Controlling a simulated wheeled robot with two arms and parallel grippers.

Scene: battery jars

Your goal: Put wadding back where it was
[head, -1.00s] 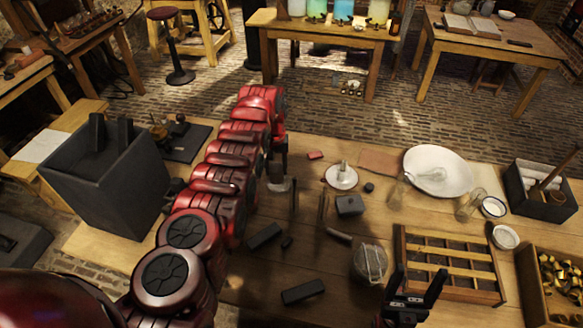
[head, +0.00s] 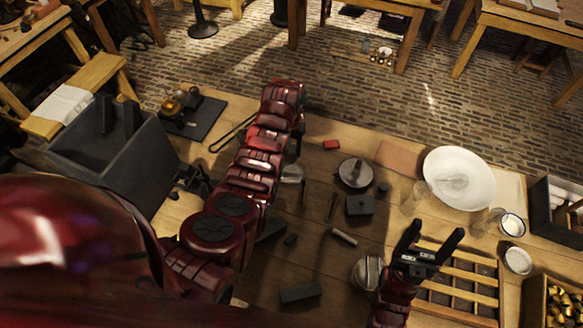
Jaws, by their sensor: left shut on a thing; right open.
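My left gripper (head: 296,152) is mostly hidden behind my red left arm, above the table. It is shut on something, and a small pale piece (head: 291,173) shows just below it. I cannot tell for sure whether this piece is the wadding. My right gripper (head: 432,240) is open and empty, fingers up and apart, over the left end of a slatted wooden tray (head: 470,262). A white oval dish (head: 473,165) at the back right holds a pale lump (head: 453,184), too unclear to name.
A dark crate (head: 150,165) stands at the left. A round saucer (head: 355,173), a grey block (head: 360,205), dark bars (head: 300,293) and a jar (head: 367,272) occupy the middle. Glassware, a dark box (head: 560,205) and a box of brass parts (head: 555,305) stand at the right.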

